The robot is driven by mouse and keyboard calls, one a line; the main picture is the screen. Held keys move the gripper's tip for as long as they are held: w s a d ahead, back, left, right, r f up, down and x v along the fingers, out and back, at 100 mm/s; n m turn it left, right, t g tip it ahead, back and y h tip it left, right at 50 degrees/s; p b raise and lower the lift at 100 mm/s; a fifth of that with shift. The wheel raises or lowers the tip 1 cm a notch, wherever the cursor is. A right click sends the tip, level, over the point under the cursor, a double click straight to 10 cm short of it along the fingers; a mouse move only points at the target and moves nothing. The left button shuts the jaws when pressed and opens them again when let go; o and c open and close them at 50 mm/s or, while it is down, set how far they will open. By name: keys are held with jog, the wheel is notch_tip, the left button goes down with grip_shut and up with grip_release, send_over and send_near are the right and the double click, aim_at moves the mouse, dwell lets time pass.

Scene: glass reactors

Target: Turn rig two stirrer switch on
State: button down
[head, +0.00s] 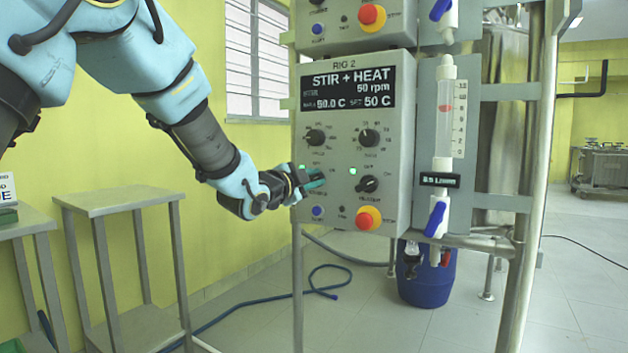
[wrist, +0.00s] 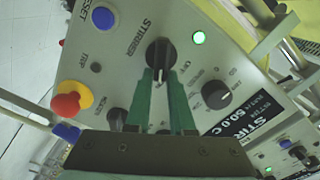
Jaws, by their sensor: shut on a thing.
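The rig two panel (head: 345,215) is a grey box; its display (head: 346,87) reads STIR + HEAT, 50 rpm, 50.0 C. The stirrer switch (wrist: 158,52) is a black knob labelled STIRRER in the wrist view. My gripper (head: 315,178) reaches the panel's lower left from the left, hiding the switch in the head view. In the wrist view the green fingers (wrist: 161,78) are shut on the knob. A green lamp (wrist: 199,38) beside the knob is lit. The head view shows two lit green lamps, the left one (head: 302,169) just above my gripper.
The heater knob (head: 367,184) sits right of my gripper, with a red emergency button (head: 368,218) below it. A flow tube (head: 444,118) and blue valve (head: 436,218) stand at the right. A steel side table (head: 118,200) is at left. A blue drum (head: 427,275) stands below.

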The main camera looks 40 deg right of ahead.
jog(key=c, duration=0.8)
grip_release()
jog(key=v, duration=1.1)
